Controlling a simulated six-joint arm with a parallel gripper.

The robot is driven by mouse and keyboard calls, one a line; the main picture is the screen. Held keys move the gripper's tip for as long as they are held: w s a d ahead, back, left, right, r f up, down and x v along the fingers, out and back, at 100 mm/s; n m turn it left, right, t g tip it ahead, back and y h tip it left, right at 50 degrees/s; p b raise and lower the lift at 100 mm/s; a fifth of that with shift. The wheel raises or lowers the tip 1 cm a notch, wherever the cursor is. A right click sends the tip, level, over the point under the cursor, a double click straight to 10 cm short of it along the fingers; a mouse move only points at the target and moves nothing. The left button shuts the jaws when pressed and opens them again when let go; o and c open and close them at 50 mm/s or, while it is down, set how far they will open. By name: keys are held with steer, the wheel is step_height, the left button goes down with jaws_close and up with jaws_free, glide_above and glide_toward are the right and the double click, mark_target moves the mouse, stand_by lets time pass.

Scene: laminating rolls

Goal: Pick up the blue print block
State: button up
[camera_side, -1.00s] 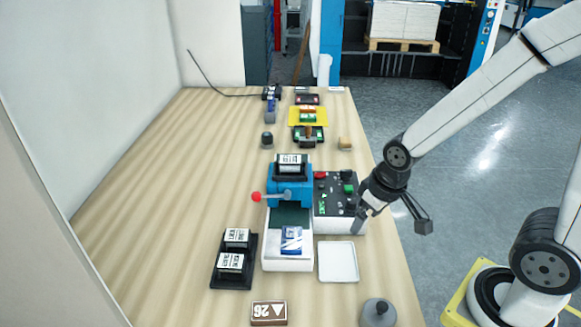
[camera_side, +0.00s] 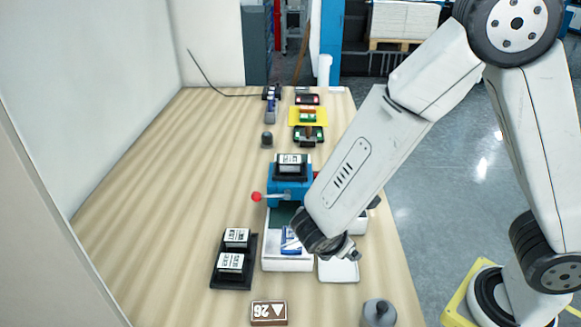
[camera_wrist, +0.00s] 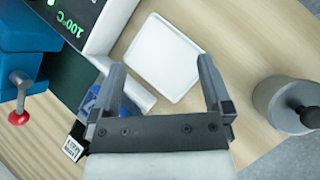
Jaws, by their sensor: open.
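The blue print block (camera_side: 290,240), blue with a white part, lies on the white front bed of the blue laminating machine (camera_side: 287,190). In the side view my arm partly covers it. In the wrist view the blue block (camera_wrist: 92,101) shows at the left, partly hidden behind my left finger. My gripper (camera_wrist: 161,66) is open with nothing between its fingers. In the wrist view its fingers frame the white square tray (camera_wrist: 163,58) and bare table. In the side view my gripper (camera_side: 350,254) hangs to the right of the block, over the tray area.
The machine's red-tipped lever (camera_side: 257,197) sticks out left. The left table is clear.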

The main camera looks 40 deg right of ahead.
mark_target(292, 235)
steer(key=w+a+n+t, duration=0.1)
steer(key=a+n+t, duration=0.1)
steer(key=a+n, duration=0.1)
steer(key=w+a+n+t+h, duration=0.1)
steer(key=w+a+n+t, duration=0.1)
steer(key=a+n+t, duration=0.1)
steer(key=w+a+n+t, duration=0.1)
steer(key=a+n+t, duration=0.2)
steer(key=n, duration=0.1)
steer(key=shift+w+a+r+h, duration=0.15)
steer(key=shift+w+a+h, duration=0.1)
steer(key=shift+a+h, duration=0.15)
steer(key=shift+x, duration=1.35)
steer(key=shift+x, duration=2.6)
steer(key=shift+r, duration=0.1)
steer(key=c, duration=1.3)
